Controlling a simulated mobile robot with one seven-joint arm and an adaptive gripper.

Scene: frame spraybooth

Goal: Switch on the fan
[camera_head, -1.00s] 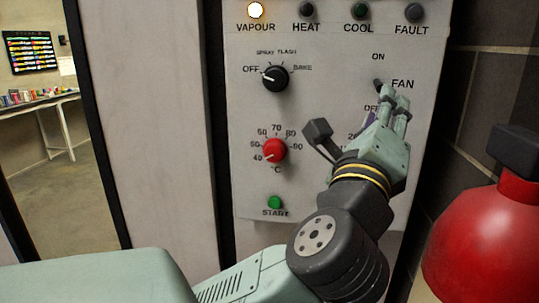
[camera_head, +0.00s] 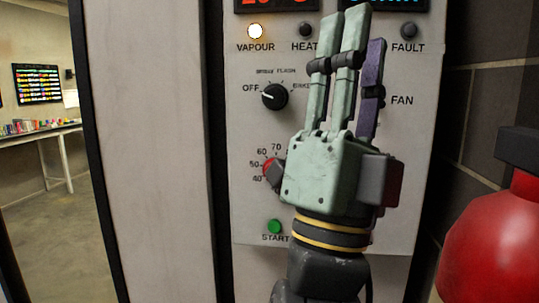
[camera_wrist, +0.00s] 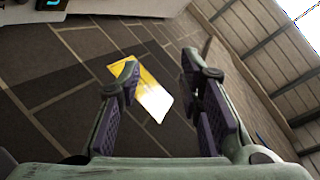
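The grey control panel (camera_head: 240,200) fills the middle of the head view. The FAN label (camera_head: 401,100) is on its right side. The fan switch beside the label is hidden or not distinct behind my finger, so I cannot tell its position. My gripper (camera_head: 355,25) stands upright in front of the panel, its fingers pointing up and its purple pad just left of the FAN label. I cannot tell whether it touches the panel. In the wrist view, my gripper's fingers (camera_wrist: 160,75) are apart with nothing between them.
The black selector knob (camera_head: 274,97), red temperature knob (camera_head: 268,166) and green START button (camera_head: 274,227) are left of my gripper. The VAPOUR lamp (camera_head: 255,31) is lit. A red rounded object (camera_head: 500,235) stands at right, near the dark brick wall (camera_head: 485,105).

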